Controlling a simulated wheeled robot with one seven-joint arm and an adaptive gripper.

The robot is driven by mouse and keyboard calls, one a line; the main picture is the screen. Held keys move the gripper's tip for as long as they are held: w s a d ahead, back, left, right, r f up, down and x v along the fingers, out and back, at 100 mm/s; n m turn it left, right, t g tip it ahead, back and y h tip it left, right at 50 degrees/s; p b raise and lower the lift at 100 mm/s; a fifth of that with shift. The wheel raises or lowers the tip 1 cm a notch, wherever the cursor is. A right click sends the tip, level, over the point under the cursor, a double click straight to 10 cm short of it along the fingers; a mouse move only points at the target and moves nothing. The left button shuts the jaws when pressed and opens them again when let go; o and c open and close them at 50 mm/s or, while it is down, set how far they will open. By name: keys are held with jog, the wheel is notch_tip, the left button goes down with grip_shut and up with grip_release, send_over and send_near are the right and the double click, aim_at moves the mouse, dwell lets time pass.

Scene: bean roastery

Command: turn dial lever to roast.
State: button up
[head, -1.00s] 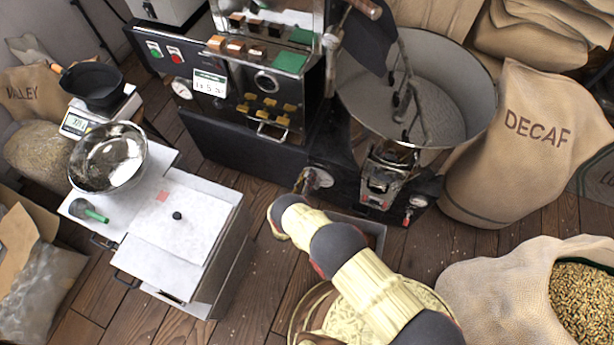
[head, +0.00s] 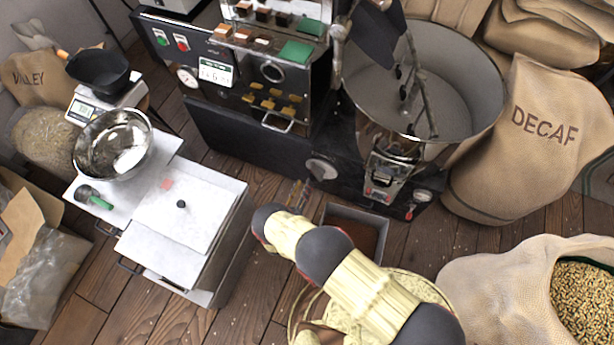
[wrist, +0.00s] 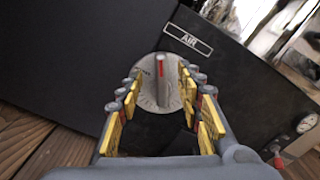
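The dial (wrist: 155,90) is a round grey disc with a raised lever (wrist: 162,75) carrying a red mark, on the black machine's face. The lever points nearly straight up in the wrist view. Lettering on the dial is too small to read. In the head view the dial (head: 321,169) sits low on the roaster's front. My gripper (wrist: 162,90) is open, its yellow-padded fingers on either side of the dial in the wrist view. I see no clear contact. In the head view my gripper (head: 298,192) is small, just below and left of the dial.
An AIR plate (wrist: 188,40) is beside the dial, and a small gauge (wrist: 306,123) is at right. Below the machine stands a grey bin (head: 372,218). A white cabinet (head: 190,215) stands left; an open sack of beans (head: 500,285) lies right.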

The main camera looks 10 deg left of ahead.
jog(key=shift+s+a, duration=0.2)
jog(key=shift+s, duration=0.95)
jog(key=s+d+m+g+h, duration=0.3)
jog(key=d+m+h, duration=0.1)
jog(key=d, duration=0.3)
jog(key=s+d+m+g+h, duration=0.3)
jog(key=d+m, duration=0.1)
jog(key=d, duration=0.3)
jog(key=s+d+r+m+g+y+p, duration=0.25)
jog(key=r+m+g, duration=0.65)
jog(key=r, duration=1.4)
jog(key=s+d+r+m+g+y+p, duration=0.1)
jog(key=s+d+r+m+g+y, duration=0.25)
jog(key=r+m, duration=1.45)
jog(key=s+d+r+m+t+y+p, duration=0.1)
jog(key=d+r, duration=0.4)
jog(key=r, duration=0.6)
jog(key=s+d+r+m+t+y+p, duration=0.1)
jog(key=d+r, duration=0.4)
jog(key=r, duration=0.6)
jog(key=s+d+r+m+t+y+p, duration=0.1)
jog(key=s+d+r+m+t, duration=0.2)
jog(key=r, duration=0.9)
jog(key=shift+s+d+m+t+y+p, duration=0.3)
jog(key=shift+s+d+t, duration=0.3)
jog(key=shift+d, duration=0.4)
